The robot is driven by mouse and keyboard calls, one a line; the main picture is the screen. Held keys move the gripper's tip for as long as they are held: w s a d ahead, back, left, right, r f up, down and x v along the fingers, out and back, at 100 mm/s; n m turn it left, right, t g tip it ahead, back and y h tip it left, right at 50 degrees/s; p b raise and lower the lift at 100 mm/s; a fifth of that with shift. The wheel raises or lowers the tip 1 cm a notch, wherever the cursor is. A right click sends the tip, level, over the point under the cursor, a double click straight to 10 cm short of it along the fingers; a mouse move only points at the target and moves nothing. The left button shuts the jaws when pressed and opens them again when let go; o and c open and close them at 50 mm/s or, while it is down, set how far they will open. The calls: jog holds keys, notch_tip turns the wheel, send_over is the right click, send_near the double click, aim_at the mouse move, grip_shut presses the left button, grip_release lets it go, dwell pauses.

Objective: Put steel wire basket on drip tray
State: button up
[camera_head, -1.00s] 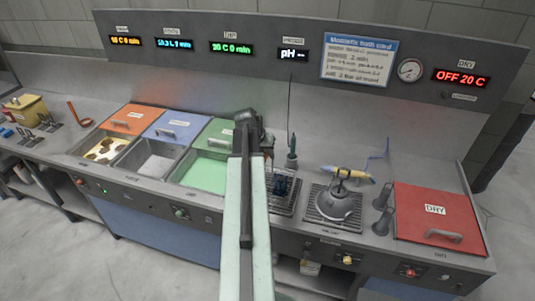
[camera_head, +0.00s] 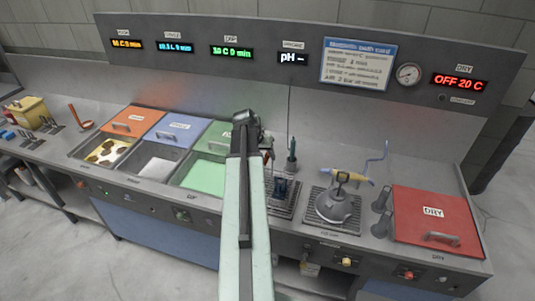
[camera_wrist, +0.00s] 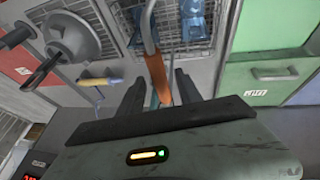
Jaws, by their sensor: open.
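My gripper (camera_wrist: 159,93) is open, with its dark jaws on either side of an orange grip on a curved steel handle; a gap shows beside the grip. The handle rises from the steel wire basket (camera_wrist: 205,32), whose mesh is at the top of the wrist view with blue pieces by it. In the head view my arm hides much of this spot; a dark-blue piece shows on a slatted rack (camera_head: 285,208) just right of the arm. Another slatted rack (camera_head: 318,213) stands under a grey cone-shaped thing. I cannot tell which rack is the drip tray.
The grey cone-shaped thing (camera_head: 334,204) and a yellow tool (camera_head: 346,176) are right of my arm. The red DRY lid (camera_head: 435,220) is at far right. Left of my arm are an open green tank (camera_head: 205,176), a grey tank (camera_head: 157,166) and an orange lid (camera_head: 130,118).

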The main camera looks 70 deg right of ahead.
jog(key=p+v, duration=0.8)
jog(key=v, duration=0.2)
jog(key=w+a+f+n+t+y, duration=0.2)
jog(key=w+a+n, duration=0.7)
jog(key=w+a, duration=1.9)
jog(key=w+a+n+y, duration=0.1)
jog(key=a+n, duration=0.6)
jog(key=a, duration=2.7)
jog(key=shift+w+n+y, duration=0.2)
jog(key=shift+n+y, duration=0.2)
jog(key=shift+y, duration=0.4)
